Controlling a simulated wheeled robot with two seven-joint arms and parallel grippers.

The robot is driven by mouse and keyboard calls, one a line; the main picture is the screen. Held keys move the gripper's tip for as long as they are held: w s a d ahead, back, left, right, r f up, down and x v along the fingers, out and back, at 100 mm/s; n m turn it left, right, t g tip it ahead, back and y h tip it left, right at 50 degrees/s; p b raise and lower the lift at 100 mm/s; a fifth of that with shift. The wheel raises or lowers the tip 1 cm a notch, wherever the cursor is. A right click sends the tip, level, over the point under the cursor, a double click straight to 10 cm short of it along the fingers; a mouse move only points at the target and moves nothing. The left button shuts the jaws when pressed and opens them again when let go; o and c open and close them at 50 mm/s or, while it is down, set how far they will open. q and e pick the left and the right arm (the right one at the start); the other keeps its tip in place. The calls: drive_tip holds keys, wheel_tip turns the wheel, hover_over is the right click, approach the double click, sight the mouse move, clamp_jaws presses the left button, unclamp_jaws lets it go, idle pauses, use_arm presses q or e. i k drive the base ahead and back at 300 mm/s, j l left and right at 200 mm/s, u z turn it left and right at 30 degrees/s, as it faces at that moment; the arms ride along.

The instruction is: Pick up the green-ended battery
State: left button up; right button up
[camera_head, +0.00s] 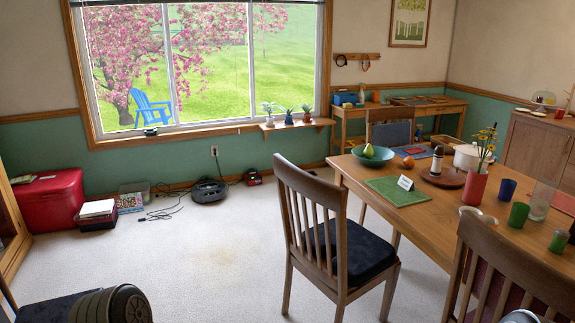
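I cannot make out a green-ended battery for certain anywhere in the head view. A small green cylinder with a paler top (559,241) stands on the right part of the wooden dining table (440,215), but I cannot tell what it is. Neither my left nor my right gripper shows.
Wooden chairs (322,225) stand at the table's near side. The table holds a bowl (372,160), a green mat (398,191), a red vase (474,188) and cups. A red chest (52,200) and robot vacuum (208,191) line the wall. Carpet (215,260) between is open.

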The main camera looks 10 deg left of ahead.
sight(150, 132)
drive_tip(key=i+j+u, duration=0.1)
drive_tip(key=i+u, duration=0.15)
drive_tip(key=i, duration=0.25)
drive_tip(key=i+u, duration=0.3)
drive_tip(key=i, duration=0.25)
drive_tip(key=i+l+u, duration=0.25)
drive_tip(key=i, duration=0.25)
drive_tip(key=i+l+u, duration=0.3)
drive_tip(key=i, duration=0.25)
drive_tip(key=i+j, duration=0.1)
drive_tip(key=i, duration=1.2)
drive_tip(key=i+j+z, duration=0.1)
drive_tip(key=i, duration=0.55)
drive_tip(key=i+j, duration=0.2)
drive_tip(key=i, duration=0.45)
drive_tip(key=i+l+u, duration=0.1)
drive_tip(key=i, duration=0.85)
drive_tip(key=i+l+u, duration=0.1)
drive_tip(key=i, duration=0.85)
drive_tip(key=i+j+z, duration=0.1)
drive_tip(key=i+z, duration=0.35)
drive_tip(key=i, duration=0.15)
drive_tip(key=i+j+z, duration=0.4)
drive_tip(key=i, duration=0.2)
drive_tip(key=i+j+z, duration=0.45)
drive_tip(key=i, duration=0.05)
